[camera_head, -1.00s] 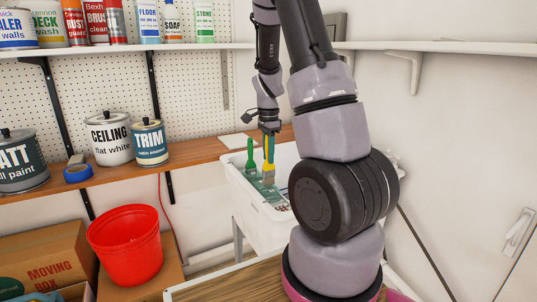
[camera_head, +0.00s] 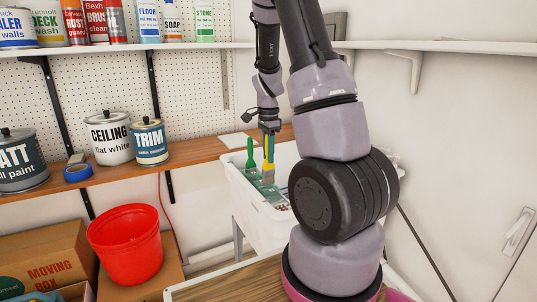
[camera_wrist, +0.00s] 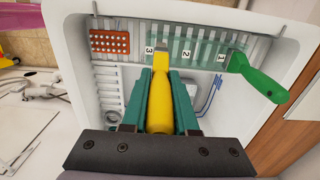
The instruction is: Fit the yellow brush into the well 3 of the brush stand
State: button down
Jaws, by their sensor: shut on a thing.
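The yellow brush (camera_wrist: 160,98) is gripped by its handle between the teal fingers of my gripper (camera_wrist: 160,108). In the head view the yellow brush (camera_head: 266,151) hangs bristles down below my gripper (camera_head: 269,133), over the white sink. The brush stand (camera_wrist: 203,51) is a pale, see-through rack along the sink's far side in the wrist view, marked 3, 2, 1 from left to right. The brush's metal end overlaps the rack just right of the 3. Whether it is inside well 3 cannot be told. A green brush (camera_wrist: 255,78) stands tilted at well 1.
The white sink (camera_head: 244,195) surrounds the stand. An orange perforated block (camera_wrist: 110,41) lies left of the stand. A wooden shelf (camera_head: 205,151) with paint cans runs behind, and a red bucket (camera_head: 130,245) stands at lower left.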

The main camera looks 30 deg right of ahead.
send_over(269, 184)
jog(key=w, duration=0.1)
jog(key=shift+d+f, duration=0.2)
jog(key=shift+f, duration=2.75)
jog(key=c, duration=0.6)
grip_release()
notch_tip(269, 184, up, 11)
jog(key=shift+f, duration=0.1)
jog(key=s+a+r+n+t+y, duration=0.1)
jog(key=s+a+r+n+t, duration=0.2)
jog(key=s+a+r+n, duration=0.3)
jog(key=s+a+r+n+t+y, duration=0.1)
jog(key=s+a+r+n+t, duration=0.3)
jog(key=s+r, duration=0.9)
jog(key=a+r+n, duration=0.2)
jog(key=a+n, duration=0.1)
jog(key=shift+s+a, duration=0.15)
jog(key=shift+s, duration=0.1)
